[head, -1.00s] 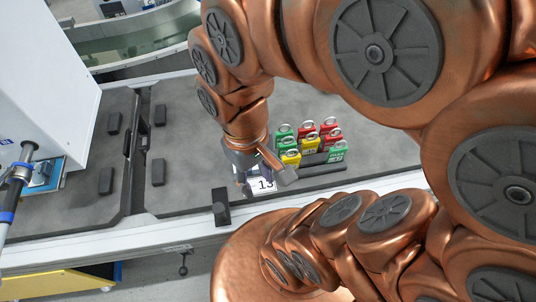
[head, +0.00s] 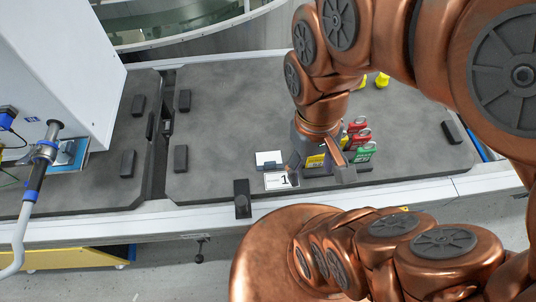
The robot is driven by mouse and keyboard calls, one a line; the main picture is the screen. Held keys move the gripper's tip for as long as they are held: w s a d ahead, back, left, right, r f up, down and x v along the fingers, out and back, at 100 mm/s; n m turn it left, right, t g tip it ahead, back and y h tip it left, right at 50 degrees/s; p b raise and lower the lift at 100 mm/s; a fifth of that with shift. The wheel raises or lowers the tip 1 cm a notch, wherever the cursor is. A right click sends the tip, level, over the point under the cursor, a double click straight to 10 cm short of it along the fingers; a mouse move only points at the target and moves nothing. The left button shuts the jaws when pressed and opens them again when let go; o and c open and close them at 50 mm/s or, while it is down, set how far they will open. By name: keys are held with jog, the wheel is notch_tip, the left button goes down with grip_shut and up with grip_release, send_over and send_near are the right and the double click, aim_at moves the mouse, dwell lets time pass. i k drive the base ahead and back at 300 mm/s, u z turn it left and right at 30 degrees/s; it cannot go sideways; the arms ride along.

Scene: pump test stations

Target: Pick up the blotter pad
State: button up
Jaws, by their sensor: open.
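A small white block with a dark blue-grey front edge (head: 268,160) lies on the grey bench mat, behind a white number card (head: 278,181). It may be the blotter pad; I cannot tell for sure. My gripper (head: 318,173) points down just to the right of the block and card, in front of the coloured padlocks. Its fingers are spread apart, with nothing seen held between them. The left finger covers part of the number card, and the gripper hides some padlocks.
Red, yellow and green padlocks (head: 363,153) stand close behind and right of my gripper. Yellow pieces (head: 382,80) lie farther back. A black bracket (head: 242,199) stands at the bench's front edge. A white cabinet (head: 60,70) and hose (head: 35,180) are at left. The mat's middle is clear.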

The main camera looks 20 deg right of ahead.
aim_at(269, 158)
jog(key=z, duration=2.75)
jog(key=k, duration=1.9)
jog(key=u, duration=1.8)
